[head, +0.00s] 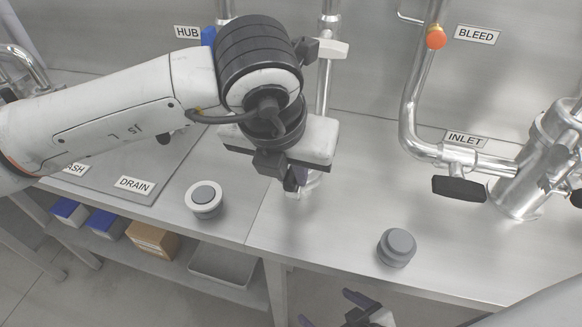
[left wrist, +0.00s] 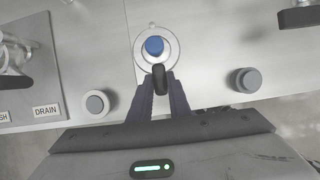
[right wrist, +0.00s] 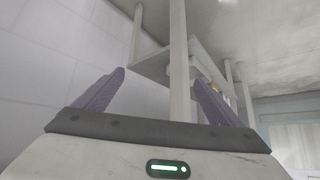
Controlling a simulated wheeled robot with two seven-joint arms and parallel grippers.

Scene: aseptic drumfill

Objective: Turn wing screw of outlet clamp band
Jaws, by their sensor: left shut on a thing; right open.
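In the left wrist view a metal ring fitting (left wrist: 172,48), seemingly the outlet with its clamp band, surrounds a round blue part (left wrist: 154,45). A black wing screw (left wrist: 158,74) sticks out at its near side. My left gripper (left wrist: 160,84) is shut on the wing screw, its purple fingers on either side of it. In the head view my left gripper (head: 292,186) points down at the bench and hides most of the fitting. My right gripper (head: 328,308) is open and empty, low in front of the bench; the right wrist view shows its spread fingers (right wrist: 152,95).
A grey-topped white cap (head: 203,199) and a dark grey cap (head: 397,247) stand on the bench (head: 320,240). The inlet pipe with a black handle (head: 459,188) is at right. Boxes (head: 152,238) and a tray (head: 225,263) sit on the lower shelf.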

